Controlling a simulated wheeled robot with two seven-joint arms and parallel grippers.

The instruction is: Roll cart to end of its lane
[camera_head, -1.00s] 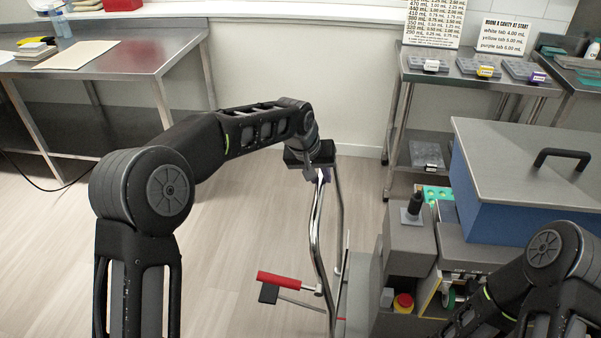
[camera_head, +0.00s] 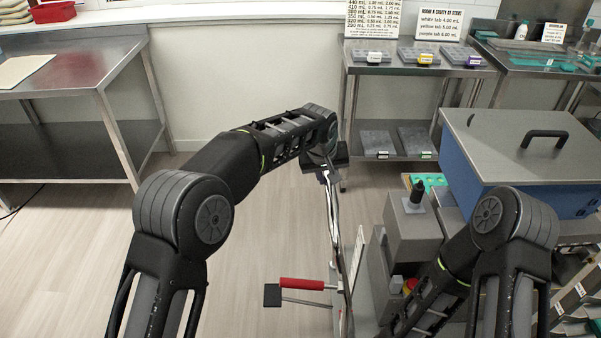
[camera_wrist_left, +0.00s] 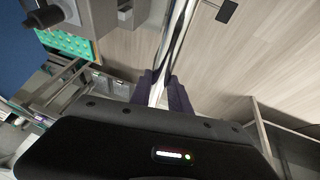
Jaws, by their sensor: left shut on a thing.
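A chrome handle (camera_head: 337,232) rises from low down in the middle of the head view, left of the grey machine (camera_head: 415,232). A red-gripped lever (camera_head: 302,284) with a black end sticks out left near its foot. My left gripper (camera_head: 327,172) is shut on the upper part of the handle. In the left wrist view, its purple-padded fingers (camera_wrist_left: 161,84) are around the chrome bar (camera_wrist_left: 176,40). The cart's base and wheels are mostly hidden. My right arm (camera_head: 475,250) reaches down at the right; its gripper is out of view.
A blue box with a grey lid (camera_head: 515,140) stands right of the handle. A steel shelf (camera_head: 395,70) with trays stands behind, its leg near my left gripper. A steel table (camera_head: 75,65) is at the far left. Open floor (camera_head: 235,240) lies left of the handle.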

